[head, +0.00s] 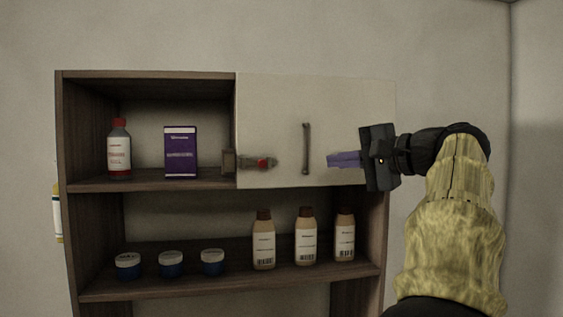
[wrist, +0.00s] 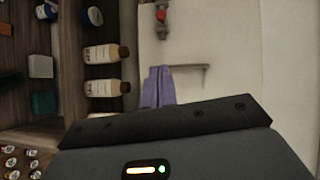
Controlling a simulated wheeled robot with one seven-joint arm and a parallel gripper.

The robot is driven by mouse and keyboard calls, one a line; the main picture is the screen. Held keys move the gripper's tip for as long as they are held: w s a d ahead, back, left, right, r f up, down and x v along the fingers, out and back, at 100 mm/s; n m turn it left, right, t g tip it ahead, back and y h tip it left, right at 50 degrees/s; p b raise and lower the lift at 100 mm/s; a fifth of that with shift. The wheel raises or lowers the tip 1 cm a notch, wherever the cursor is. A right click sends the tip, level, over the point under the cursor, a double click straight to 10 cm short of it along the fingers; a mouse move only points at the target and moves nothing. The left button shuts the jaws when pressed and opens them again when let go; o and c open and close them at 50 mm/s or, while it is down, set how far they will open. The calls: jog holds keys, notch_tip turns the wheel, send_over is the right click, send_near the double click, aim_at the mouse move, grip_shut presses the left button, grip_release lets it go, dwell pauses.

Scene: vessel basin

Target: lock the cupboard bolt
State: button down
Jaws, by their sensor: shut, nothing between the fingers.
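The cupboard door (head: 280,110) is a pale panel, closed over the upper right compartment. The bolt (head: 258,162) lies level on the door's lower left, with a red knob. A brownish catch (head: 229,162) sits just left of it on the frame; I cannot tell whether the rod reaches into it. In the wrist view the bolt (wrist: 161,16) is at the top centre. My gripper (head: 330,160), with purple fingers, is shut and empty. It points left, right of the door handle and at about the bolt's height. The fingers also show in the wrist view (wrist: 156,86).
The vertical door handle (head: 306,148) stands between my gripper and the bolt. The open upper left shelf holds a red-capped bottle (head: 119,148) and a purple box (head: 181,152). Blue jars (head: 171,264) and brown-capped bottles (head: 305,237) stand on the lower shelf.

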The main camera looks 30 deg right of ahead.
jog(key=shift+s+a+r, duration=0.15)
jog(key=shift+s+r, duration=0.05)
jog(key=shift+r, duration=0.3)
jog(key=p, duration=0.3)
send_near(258, 163)
jog(key=w+d, duration=0.4)
jog(key=a, duration=0.1)
jog(key=w+a+p, duration=0.1)
jog(key=a, duration=0.1)
jog(key=shift+w+a+f, duration=0.35)
jog(key=shift+f, duration=0.05)
jog(key=shift+a, duration=0.1)
